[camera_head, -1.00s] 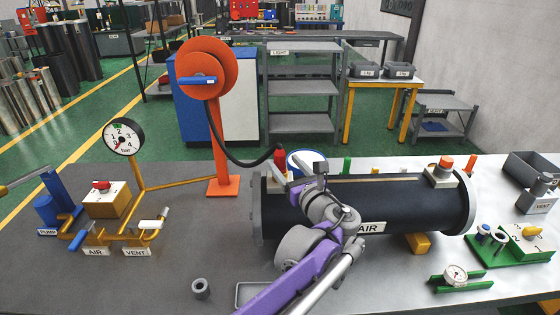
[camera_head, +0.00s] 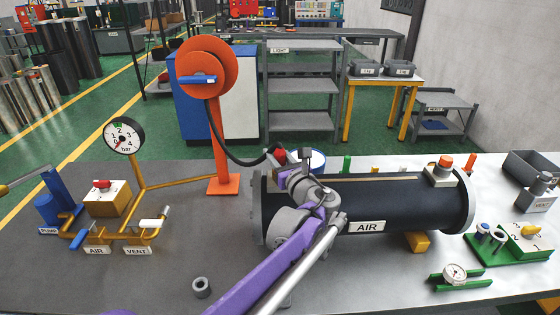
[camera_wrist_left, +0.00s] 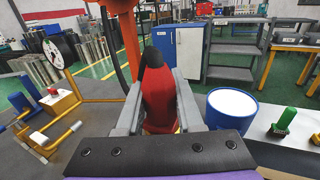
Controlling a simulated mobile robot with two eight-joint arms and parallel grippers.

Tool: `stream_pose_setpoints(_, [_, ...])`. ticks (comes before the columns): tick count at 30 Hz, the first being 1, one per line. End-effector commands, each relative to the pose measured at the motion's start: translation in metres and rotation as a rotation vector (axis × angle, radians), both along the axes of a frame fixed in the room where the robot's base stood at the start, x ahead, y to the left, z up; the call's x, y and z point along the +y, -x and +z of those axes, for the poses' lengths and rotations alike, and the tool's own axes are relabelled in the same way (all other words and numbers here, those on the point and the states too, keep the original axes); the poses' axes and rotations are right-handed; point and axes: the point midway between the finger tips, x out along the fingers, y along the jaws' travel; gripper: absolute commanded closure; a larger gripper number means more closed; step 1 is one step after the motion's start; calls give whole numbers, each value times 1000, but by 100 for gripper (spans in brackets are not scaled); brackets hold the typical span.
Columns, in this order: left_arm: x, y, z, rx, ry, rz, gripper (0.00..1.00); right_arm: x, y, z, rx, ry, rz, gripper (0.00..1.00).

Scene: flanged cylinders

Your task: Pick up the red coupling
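The red coupling (camera_head: 280,156) sits at the end of the black hose, behind the left end of the black AIR cylinder (camera_head: 370,205) in the head view. It leans to the left there, partly hidden by my left gripper (camera_head: 291,162). In the left wrist view the red coupling (camera_wrist_left: 158,98) stands between the two grey fingers of my left gripper (camera_wrist_left: 160,105), with its black top above them. The fingers lie against its sides, so the gripper looks shut on it. My right gripper is in neither view.
A blue can with a white top (camera_wrist_left: 231,108) stands right of the coupling. The orange hose-reel post (camera_head: 221,150) is behind left, its hose (camera_head: 232,152) looping to the coupling. A gauge and yellow pipework (camera_head: 135,185) are at left. The grey table's front left is mostly clear.

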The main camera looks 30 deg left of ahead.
Motion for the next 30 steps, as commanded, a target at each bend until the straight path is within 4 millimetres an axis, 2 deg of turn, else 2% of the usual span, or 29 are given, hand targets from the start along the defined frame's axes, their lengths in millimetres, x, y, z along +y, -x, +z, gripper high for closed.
stream_pose_setpoints(1, [0,0,0,0,0,0,82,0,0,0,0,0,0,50])
stream_pose_setpoints(4, [0,0,0,0,0,0,100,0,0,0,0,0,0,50])
stream_pose_setpoints(17, [0,0,5,0,0,0,100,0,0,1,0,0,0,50])
stream_pose_setpoints(20, [0,0,18,-1,-1,0,100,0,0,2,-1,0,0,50])
stream_pose_setpoints(30, [0,0,83,0,0,0,100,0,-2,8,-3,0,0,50])
